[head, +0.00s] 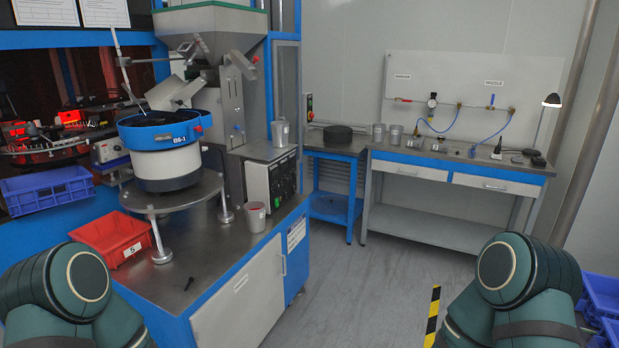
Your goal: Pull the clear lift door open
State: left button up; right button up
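The blue-framed sorter machine (130,38) stands at the left. Its front opening shows a dark, red-lit interior (70,90) with small devices and red displays. I cannot make out a clear door panel or its handle for certain, nor tell whether one covers this opening. White paper sheets (105,13) hang on the machine above the opening. Neither of my grippers is in view. Only dark green links of my own arms show at the lower left and lower right corners.
A white bowl feeder with a blue rim (165,162) stands on the machine's bench. Blue (48,190) and red (113,236) bins sit near it. A workbench (455,170) stands along the back wall. The grey floor (370,285) is clear in the middle.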

aim_at(275, 44)
jog(key=i+l, duration=0.2)
jog(key=i, duration=0.15)
jog(key=i+l+z, duration=0.1)
jog(key=i, duration=0.3)
jog(key=i+l, duration=0.25)
jog(key=i+l+u, duration=0.25)
jog(key=i+l, duration=0.15)
jog(key=i+l+u, duration=0.25)
jog(key=i+l, duration=0.1)
jog(key=l, duration=0.1)
